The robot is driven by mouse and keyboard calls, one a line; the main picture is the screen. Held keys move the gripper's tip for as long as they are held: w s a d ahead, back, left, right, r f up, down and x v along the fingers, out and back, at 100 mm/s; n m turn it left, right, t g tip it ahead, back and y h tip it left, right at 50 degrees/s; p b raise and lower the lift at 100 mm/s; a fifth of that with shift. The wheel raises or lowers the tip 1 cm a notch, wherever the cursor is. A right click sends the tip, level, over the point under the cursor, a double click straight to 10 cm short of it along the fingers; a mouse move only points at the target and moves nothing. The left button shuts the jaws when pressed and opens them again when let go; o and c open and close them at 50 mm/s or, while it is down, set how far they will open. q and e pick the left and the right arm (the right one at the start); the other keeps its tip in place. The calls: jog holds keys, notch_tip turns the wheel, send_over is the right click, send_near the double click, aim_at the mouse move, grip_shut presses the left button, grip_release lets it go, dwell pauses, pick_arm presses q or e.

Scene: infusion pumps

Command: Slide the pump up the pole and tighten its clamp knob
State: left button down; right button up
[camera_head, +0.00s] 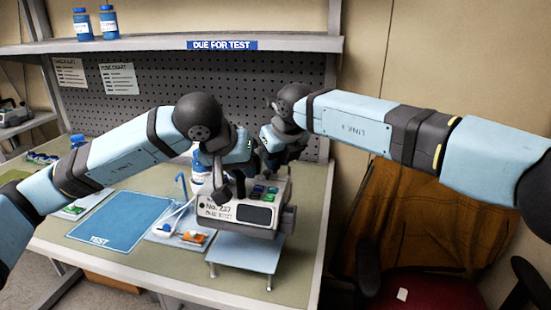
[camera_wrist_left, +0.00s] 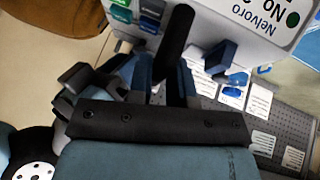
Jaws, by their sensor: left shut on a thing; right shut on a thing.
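The pump (camera_head: 238,211), a pale box with a dark screen and green buttons, is on the right part of the bench, just above or on a small light-blue stand (camera_head: 245,254); I cannot tell which. My left gripper (camera_head: 232,182) is shut on the pump's dark handle, which shows between its fingers in the left wrist view (camera_wrist_left: 176,45). The pump's labelled face (camera_wrist_left: 262,20) is at that view's top. My right gripper (camera_head: 270,160) is behind the pump, shut, seemingly on the clamp knob, which is hidden. I cannot make out the pole.
A blue TEST mat (camera_head: 120,221) lies to the left on the bench. A small tray with bits (camera_head: 186,235) and a white bottle (camera_head: 198,165) are close to the pump. A shelf (camera_head: 150,45) runs above; a chair (camera_head: 430,290) stands at the right.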

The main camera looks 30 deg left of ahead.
jog(key=shift+m, duration=0.5)
jog(key=o, duration=0.3)
jog(key=shift+m+t, duration=0.3)
jog(key=shift+o, duration=1.2)
jog(key=shift+h, duration=0.3)
jog(key=shift+r, duration=0.1)
jog(key=shift+w+r, duration=0.1)
jog(key=shift+r, duration=2.85)
